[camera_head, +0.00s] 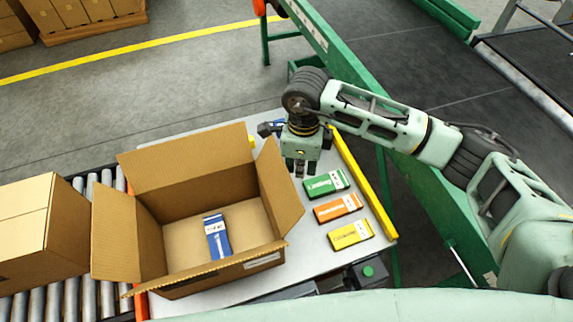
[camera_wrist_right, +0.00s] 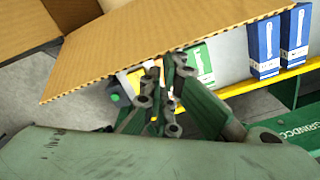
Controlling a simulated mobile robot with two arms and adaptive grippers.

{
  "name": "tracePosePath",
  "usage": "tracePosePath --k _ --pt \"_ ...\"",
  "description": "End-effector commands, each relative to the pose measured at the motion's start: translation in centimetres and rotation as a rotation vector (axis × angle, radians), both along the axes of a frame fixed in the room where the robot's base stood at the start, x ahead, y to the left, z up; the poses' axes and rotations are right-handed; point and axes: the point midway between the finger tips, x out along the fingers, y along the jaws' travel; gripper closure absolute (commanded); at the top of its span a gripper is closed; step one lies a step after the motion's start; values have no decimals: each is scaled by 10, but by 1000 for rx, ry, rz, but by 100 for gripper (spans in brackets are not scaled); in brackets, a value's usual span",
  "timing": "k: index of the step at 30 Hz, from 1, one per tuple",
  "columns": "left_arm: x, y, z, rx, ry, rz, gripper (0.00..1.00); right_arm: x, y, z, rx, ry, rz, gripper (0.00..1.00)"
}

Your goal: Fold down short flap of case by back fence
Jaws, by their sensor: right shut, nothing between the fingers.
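The open case (camera_head: 205,277) stands on the grey table with a blue carton (camera_head: 217,237) lying inside. Its far long flap (camera_head: 187,163) stands up, and its left short flap (camera_head: 113,235) is raised and leans outward. The right short flap (camera_head: 278,190) is also raised and leans outward; it fills the upper part of the right wrist view (camera_wrist_right: 165,45). My right gripper (camera_head: 301,175) points down just outside this flap, shut and empty. In the wrist view its fingers (camera_wrist_right: 164,88) are close to the flap's edge; I cannot tell if they touch. My left gripper is out of view.
Green (camera_head: 325,184), orange (camera_head: 338,207) and yellow (camera_head: 351,234) cartons lie right of the case. A yellow rail (camera_head: 362,182) edges the table, with a green conveyor frame (camera_head: 425,205) beyond. A closed box (camera_head: 35,232) sits on rollers at left.

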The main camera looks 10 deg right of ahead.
Motion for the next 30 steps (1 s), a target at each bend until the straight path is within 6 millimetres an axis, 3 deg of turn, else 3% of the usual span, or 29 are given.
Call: tracePosePath --k 17,30 --pt "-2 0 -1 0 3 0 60 0 2 0 0 0 1 100" --pt "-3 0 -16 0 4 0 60 -10 52 -2 1 0 3 100"
